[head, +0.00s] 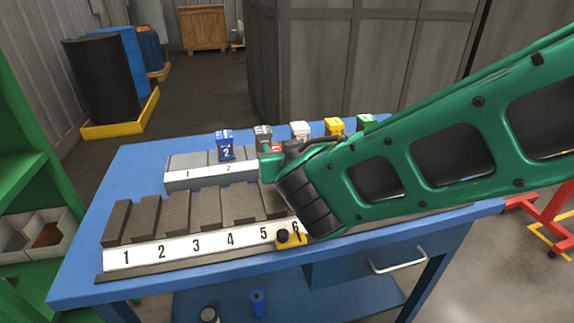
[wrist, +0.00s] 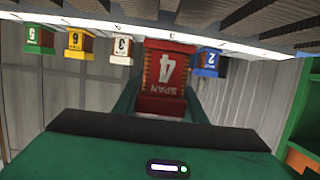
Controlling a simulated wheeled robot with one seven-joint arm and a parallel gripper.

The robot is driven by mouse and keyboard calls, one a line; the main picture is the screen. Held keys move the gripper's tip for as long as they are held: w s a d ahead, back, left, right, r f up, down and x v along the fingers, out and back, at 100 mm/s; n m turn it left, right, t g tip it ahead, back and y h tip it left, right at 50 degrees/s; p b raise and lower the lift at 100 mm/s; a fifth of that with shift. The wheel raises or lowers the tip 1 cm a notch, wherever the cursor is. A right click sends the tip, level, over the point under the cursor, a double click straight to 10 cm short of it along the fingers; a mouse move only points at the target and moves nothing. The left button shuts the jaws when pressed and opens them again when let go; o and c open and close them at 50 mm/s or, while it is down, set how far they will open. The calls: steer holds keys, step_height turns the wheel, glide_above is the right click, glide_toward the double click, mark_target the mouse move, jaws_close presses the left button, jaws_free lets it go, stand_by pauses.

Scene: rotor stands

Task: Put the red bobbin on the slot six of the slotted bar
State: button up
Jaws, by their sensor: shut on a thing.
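The red bobbin (wrist: 165,75), marked 4, is between the jaws of my gripper (wrist: 158,98) in the wrist view, where it looks upside down. In the head view only a small red part (head: 277,149) shows beside my gripper (head: 272,158), which is shut on it above the benches' bars. The slotted bar (head: 180,249) lies along the front of the blue table, with dark ribbed blocks and a white strip numbered 1 to 6. The 6 is at the right, partly covered by my arm. Slot six itself is hidden behind my arm.
A rear grey bar (head: 190,179) has numbers 1 and 2 showing. Blue (head: 225,146), grey (head: 263,136), white (head: 300,131), yellow (head: 334,126) and green (head: 366,122) bobbins stand at the back.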

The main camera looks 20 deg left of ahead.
steer(key=shift+w+d+f, duration=0.1)
steer(key=shift+d+f, duration=0.05)
steer(key=shift+f, duration=0.9)
steer(key=shift+w+d+f, duration=0.1)
steer(key=shift+f, duration=0.95)
steer(key=shift+f, duration=0.15)
steer(key=o, duration=1.3)
steer(key=shift+c, duration=0.2)
steer(key=shift+s+r, duration=0.2)
steer(key=shift+s, duration=0.05)
steer(key=v, duration=1.1)
steer(key=shift+s+d, duration=0.2)
steer(key=shift+r, duration=0.1)
